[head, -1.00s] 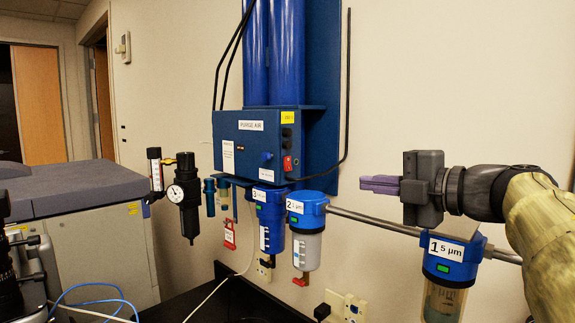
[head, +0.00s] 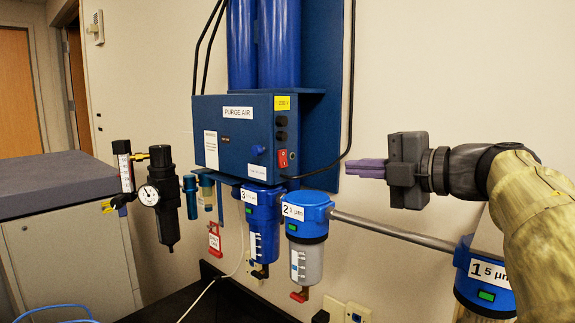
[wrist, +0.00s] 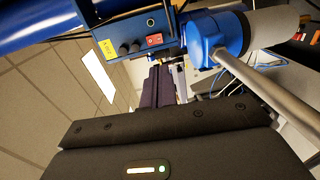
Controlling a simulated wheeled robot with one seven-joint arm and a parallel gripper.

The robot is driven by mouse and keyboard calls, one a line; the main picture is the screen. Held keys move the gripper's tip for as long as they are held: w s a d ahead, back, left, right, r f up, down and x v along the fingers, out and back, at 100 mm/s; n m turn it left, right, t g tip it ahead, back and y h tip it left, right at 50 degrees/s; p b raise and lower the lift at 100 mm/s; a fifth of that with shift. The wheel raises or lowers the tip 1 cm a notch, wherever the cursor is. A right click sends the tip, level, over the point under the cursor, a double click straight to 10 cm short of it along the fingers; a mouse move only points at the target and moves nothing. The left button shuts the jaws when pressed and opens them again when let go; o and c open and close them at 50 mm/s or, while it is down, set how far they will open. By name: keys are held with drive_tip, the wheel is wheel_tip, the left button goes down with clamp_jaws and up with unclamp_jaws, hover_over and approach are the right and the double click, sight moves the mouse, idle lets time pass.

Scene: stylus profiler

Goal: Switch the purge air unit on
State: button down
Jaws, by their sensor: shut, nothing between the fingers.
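The purge air unit (head: 225,140) is a blue box on the wall below two blue cylinders. Which way the rocker is tipped is too small to tell. My gripper (head: 347,169) is to the right of the box at about the height of the switch, pointing left. Its purple fingers are together and empty, apart from the switch. In the wrist view the fingers (wrist: 158,88) appear below the switch.
Filter housings (head: 304,240) hang below the box, joined by a metal pipe (head: 395,231) running under my gripper to another filter (head: 484,275). A regulator with gauge (head: 158,190) hangs left. A black hose (head: 350,110) curves right of the box.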

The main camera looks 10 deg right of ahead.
sight(285, 165)
drive_tip(key=p+x, duration=0.5)
drive_tip(key=x, duration=0.9)
drive_tip(key=shift+p, duration=0.3)
drive_tip(key=shift+w, duration=0.1)
